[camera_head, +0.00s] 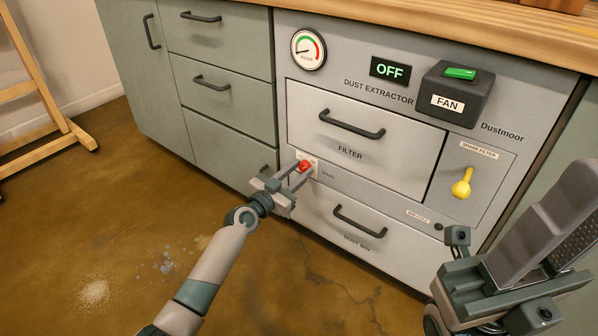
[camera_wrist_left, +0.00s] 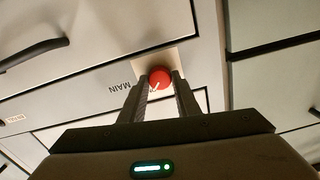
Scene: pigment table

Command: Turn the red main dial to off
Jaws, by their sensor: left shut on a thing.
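The red main dial (camera_head: 305,166) sits on a small pale plate labelled MAIN, low on the left of the grey dust extractor front (camera_head: 284,60). It also shows in the left wrist view (camera_wrist_left: 159,79), with a pale pointer mark on its face. My left gripper (camera_head: 297,176) has its two fingers on either side of the dial and is shut on it; the fingers (camera_wrist_left: 160,90) partly cover its edges. My right gripper (camera_head: 506,270) is at the lower right, apart from the panel; whether its jaws are open cannot be told.
Filter drawer handle (camera_head: 352,124) and dust bin handle (camera_head: 359,221) stick out near the dial.

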